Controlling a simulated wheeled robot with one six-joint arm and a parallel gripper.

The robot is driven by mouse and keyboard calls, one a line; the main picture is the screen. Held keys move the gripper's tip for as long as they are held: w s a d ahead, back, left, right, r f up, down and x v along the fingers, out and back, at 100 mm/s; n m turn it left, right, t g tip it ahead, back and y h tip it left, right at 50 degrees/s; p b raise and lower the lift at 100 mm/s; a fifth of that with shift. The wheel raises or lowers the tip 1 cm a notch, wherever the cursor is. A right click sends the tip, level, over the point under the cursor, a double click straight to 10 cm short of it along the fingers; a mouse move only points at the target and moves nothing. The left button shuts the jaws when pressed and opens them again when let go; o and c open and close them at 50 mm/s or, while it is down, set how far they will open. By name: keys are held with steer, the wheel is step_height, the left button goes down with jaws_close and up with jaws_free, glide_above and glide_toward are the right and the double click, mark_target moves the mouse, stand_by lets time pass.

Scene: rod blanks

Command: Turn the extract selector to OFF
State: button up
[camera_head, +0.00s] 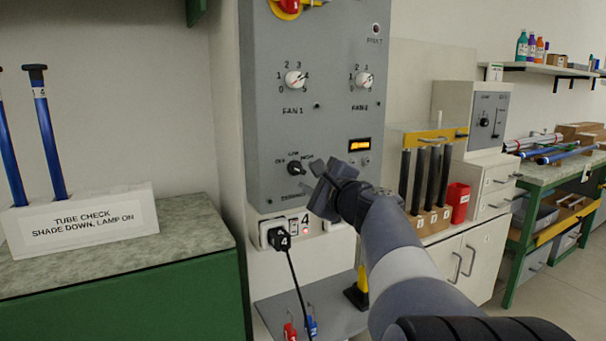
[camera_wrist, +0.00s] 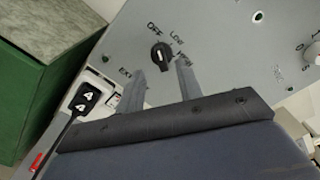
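The extract selector is a black rotary knob (camera_head: 294,168) low on the grey control panel (camera_head: 330,125). OFF, LOW and HIGH are printed around it, and a partly hidden label sits below. In the wrist view the knob (camera_wrist: 161,56) shows a pale pointer mark; which word it points to is hard to tell. My gripper (camera_head: 318,178) is just right of and slightly below the knob in the head view. In the wrist view its two fingers (camera_wrist: 160,72) are spread with an empty gap, and the knob appears just beyond their tips. I see no contact.
Two white fan knobs (camera_head: 295,79) (camera_head: 362,79) and a lit orange display (camera_head: 360,145) share the panel. Below it, a black plug (camera_head: 280,240) sits in a socket with its cable hanging. A green bench (camera_head: 120,290) stands left; a rack of dark rods (camera_head: 425,180) stands right.

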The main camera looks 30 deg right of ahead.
mark_target(297, 170)
steer(key=s, duration=0.5)
steer(key=shift+s, duration=0.1)
steer(key=w, duration=1.1)
steer(key=shift+a, duration=0.1)
steer(key=shift+s, duration=0.1)
